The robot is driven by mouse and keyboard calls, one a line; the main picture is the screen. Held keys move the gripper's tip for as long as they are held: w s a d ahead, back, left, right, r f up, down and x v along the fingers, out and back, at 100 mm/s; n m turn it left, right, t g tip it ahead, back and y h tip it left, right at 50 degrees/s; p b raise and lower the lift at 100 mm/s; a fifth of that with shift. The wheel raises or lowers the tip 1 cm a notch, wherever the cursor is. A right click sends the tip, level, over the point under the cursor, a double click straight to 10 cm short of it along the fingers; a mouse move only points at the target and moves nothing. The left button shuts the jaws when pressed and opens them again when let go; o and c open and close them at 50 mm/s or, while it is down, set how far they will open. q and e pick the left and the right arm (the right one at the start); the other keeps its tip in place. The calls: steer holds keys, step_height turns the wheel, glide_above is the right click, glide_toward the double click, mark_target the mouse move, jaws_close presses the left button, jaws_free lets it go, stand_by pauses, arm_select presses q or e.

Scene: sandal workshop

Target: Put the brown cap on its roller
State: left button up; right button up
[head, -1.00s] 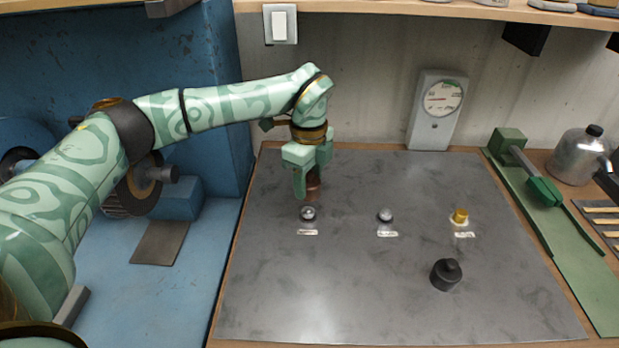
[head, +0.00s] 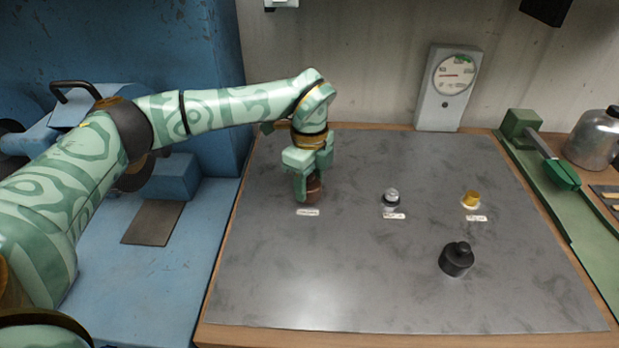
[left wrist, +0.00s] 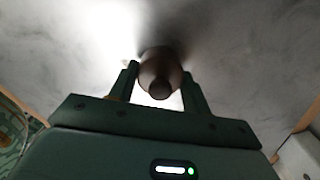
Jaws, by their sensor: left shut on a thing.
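The brown cap (head: 313,189) is between the fingers of my left gripper (head: 307,187), which is shut on it. In the left wrist view the brown cap (left wrist: 160,72) sits upright between the two fingers (left wrist: 160,85). A black cap (head: 456,259) stands on the grey mat at the front right. My right gripper is not in view.
The grey mat (head: 350,280) also bears a silver roller (head: 391,197) and a yellow roller (head: 471,199), each behind a label. A gauge (head: 449,85) stands at the back. A green tool (head: 545,150) and a metal can (head: 595,138) are at the right. The mat's front is clear.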

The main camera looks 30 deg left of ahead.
arm_select(q)
steer(key=o, duration=0.8)
steer(key=shift+o, duration=1.1)
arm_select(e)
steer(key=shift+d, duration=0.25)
arm_select(q)
step_height(320, 180, up, 16)
steer(key=p, duration=0.4)
steer(key=shift+r, duration=0.15)
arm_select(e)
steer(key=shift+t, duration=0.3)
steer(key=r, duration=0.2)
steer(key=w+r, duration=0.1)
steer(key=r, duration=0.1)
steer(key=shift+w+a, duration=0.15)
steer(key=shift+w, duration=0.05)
